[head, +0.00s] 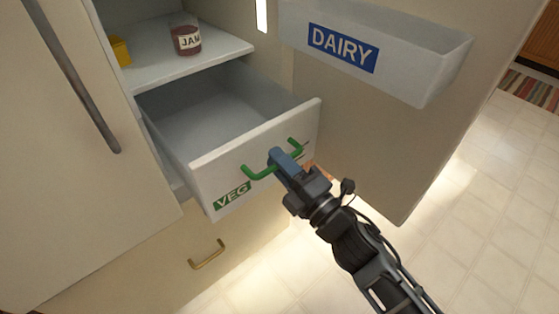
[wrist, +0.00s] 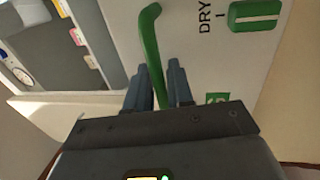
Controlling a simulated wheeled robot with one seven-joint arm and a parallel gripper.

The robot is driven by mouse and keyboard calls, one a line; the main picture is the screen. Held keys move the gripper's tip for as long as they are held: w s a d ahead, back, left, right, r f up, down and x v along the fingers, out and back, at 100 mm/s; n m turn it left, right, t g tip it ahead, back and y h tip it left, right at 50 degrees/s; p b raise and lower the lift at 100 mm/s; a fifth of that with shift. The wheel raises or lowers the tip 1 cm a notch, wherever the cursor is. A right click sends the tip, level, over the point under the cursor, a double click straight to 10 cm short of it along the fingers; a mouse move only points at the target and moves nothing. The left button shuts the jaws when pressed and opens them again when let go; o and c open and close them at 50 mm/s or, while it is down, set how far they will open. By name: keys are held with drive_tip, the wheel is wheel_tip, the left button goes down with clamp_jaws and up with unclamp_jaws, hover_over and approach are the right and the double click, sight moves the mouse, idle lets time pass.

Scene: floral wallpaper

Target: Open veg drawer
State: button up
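The veg drawer (head: 256,160) is pulled out of the fridge, its white front bearing a green VEG label (head: 232,196). The inside I can see looks empty. A green bar handle (head: 258,174) is on its front. My gripper (head: 279,156) is at the middle of this handle, its blue-grey fingers covering part of it. In the wrist view the handle (wrist: 150,40) passes between the two fingers (wrist: 158,75), which are close on either side of it. The drawer front there also shows the letters DRY beside a green rounded part (wrist: 255,14).
Above the drawer, a shelf (head: 215,58) holds a jam jar (head: 186,40) and a yellow item (head: 119,50). The open fridge door with a DAIRY bin (head: 418,88) stands to the right. A brass-handled (head: 208,256) lower front is below. Tiled floor (head: 470,225) is clear at right.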

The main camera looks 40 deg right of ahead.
drive_tip(key=shift+o, duration=0.7)
drive_tip(key=s+f+b, duration=0.1)
drive_tip(key=s, duration=0.6)
drive_tip(key=shift+s+f, duration=0.25)
drive_tip(key=shift+s, duration=0.05)
drive_tip(key=s+a+r+m+g+p, duration=0.1)
drive_tip(key=s+r+m+p, duration=0.1)
drive_tip(key=s+m, duration=0.4)
drive_tip(key=s+a+r+m+g+p, duration=0.2)
drive_tip(key=s+r+m, duration=0.3)
drive_tip(key=s, duration=0.4)
drive_tip(key=s+a+r+m+g+p, duration=0.2)
drive_tip(key=s+r+m+p, duration=0.1)
drive_tip(key=s+m, duration=0.4)
drive_tip(key=shift+v, duration=0.85)
drive_tip(key=shift+a+f, duration=0.1)
